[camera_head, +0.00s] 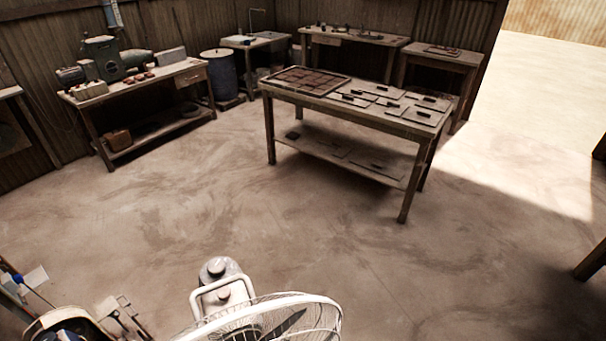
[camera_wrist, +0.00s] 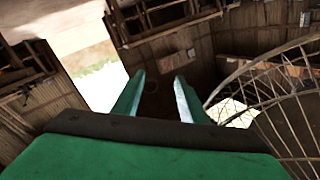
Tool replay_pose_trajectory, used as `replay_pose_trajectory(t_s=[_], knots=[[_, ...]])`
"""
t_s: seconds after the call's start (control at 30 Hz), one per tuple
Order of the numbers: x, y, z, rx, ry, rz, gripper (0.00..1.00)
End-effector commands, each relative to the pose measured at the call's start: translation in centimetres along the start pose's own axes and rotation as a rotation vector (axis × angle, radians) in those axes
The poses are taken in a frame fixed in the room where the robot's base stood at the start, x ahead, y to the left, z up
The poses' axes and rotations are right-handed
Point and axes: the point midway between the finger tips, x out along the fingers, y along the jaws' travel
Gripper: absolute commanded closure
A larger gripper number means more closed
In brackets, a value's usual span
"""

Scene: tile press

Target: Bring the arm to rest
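My gripper (camera_wrist: 158,86) shows in the wrist view, with two green fingers standing well apart and nothing between them. Its green body fills the bottom of that view. The wrist view looks tilted across the shed, with wooden walls and a bright opening at the left. My gripper cannot be made out in the head view. A fan with a white wire cage (camera_head: 262,318) stands at the bottom of the head view, partly cut off. A wire cage (camera_wrist: 268,95) also shows close by at the right of my fingers in the wrist view; I see no contact.
A wooden table (camera_head: 350,113) with tiles and a tray stands beyond clear floor (camera_head: 190,215). A workbench (camera_head: 140,82) with a machine is at the back left, beside a blue drum (camera_head: 222,75). Unclear equipment (camera_head: 75,325) fills the bottom left corner.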

Motion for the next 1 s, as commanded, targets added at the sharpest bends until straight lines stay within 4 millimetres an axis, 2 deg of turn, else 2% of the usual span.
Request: replay_pose_trajectory(t_s=[0.03,0.2,0.5,0.7,1.0], knots=[[-2.0,-0.4,0.3,-0.037,-0.032,-0.007,0.61],[-7.8,-2.5,0.3,-0.165,-0.111,-0.042,0.61],[-16.6,-6.6,-1.9,-0.371,-0.220,-0.121,0.61],[-19.9,-8.5,-3.5,-0.464,-0.265,-0.162,0.61],[-20.8,-9.2,-4.2,-0.497,-0.276,-0.176,0.61]])
